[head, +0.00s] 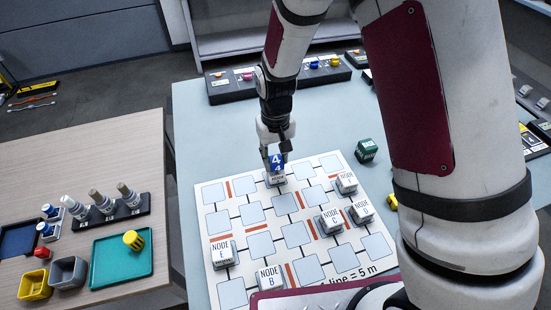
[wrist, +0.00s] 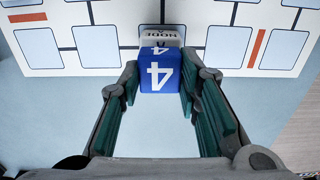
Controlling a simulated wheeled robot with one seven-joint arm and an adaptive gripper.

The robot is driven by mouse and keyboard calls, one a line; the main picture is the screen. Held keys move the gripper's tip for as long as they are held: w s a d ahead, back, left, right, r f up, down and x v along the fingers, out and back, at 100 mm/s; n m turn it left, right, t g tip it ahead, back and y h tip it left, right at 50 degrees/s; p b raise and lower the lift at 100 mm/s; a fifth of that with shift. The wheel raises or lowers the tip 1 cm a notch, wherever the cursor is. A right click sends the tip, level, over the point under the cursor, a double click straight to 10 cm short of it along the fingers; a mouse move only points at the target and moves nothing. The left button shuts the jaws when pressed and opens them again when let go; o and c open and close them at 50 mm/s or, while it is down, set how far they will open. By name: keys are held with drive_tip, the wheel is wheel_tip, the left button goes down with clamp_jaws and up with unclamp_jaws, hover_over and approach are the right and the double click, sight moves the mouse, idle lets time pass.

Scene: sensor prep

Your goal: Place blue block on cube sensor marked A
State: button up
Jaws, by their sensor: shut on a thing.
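The blue block (head: 277,162) with a white 4 is between the fingertips of my gripper (head: 276,150), at the far edge of the board. In the wrist view the same block (wrist: 160,72) sits between the two green-padded fingers of my gripper (wrist: 160,80). A pale node cube (head: 275,180) is directly below the block in the head view; in the wrist view the cube (wrist: 160,33) shows "NODE", but its letter is hidden by the block. I cannot tell whether block and cube touch.
The white board (head: 207,190) carries other node cubes: E (head: 222,252), B (head: 270,278), C (head: 330,220) and two at right. A dark green cube (head: 366,150) lies off the board's far right. A side table (head: 100,135) at left holds trays, bins and bottles.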

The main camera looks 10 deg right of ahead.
sight(276, 159)
drive_tip(key=shift+f, duration=0.55)
drive_tip(key=shift+f, duration=0.15)
drive_tip(key=o, duration=1)
wheel_tip(276, 159, up, 12)
drive_tip(key=shift+r, duration=0.2)
